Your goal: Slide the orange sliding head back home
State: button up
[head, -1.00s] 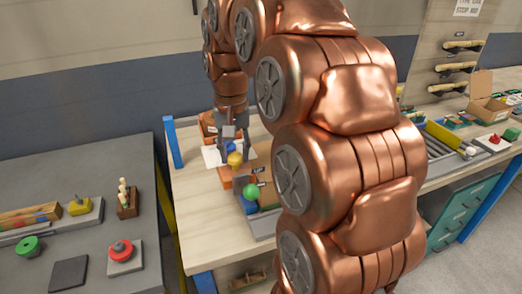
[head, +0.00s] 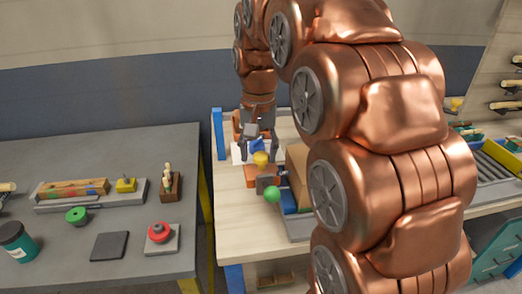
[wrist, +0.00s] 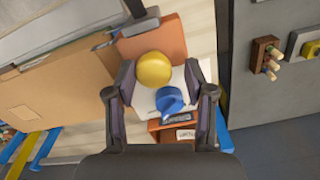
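The orange sliding head (head: 257,172) sits at the left part of the light wooden bench, and shows as an orange block (wrist: 168,36) in the wrist view. A yellow ball knob (wrist: 153,70) stands over its near edge, and also shows in the head view (head: 261,159). My gripper (wrist: 160,78) is open, with one finger on each side of the yellow knob and visible gaps to it. In the head view my gripper (head: 259,151) points down at the knob. The track under the orange head is mostly hidden.
A blue knob (wrist: 169,101) lies close to the yellow one, by an orange tray (wrist: 190,134). A green ball (head: 271,195) and a cardboard box (head: 297,168) stand beside the head. A grey table (head: 70,265) with a red button (head: 159,232) is at left.

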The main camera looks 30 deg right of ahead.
jog(key=shift+o, duration=0.4)
jog(key=shift+d, duration=0.1)
jog(key=shift+r, duration=3.75)
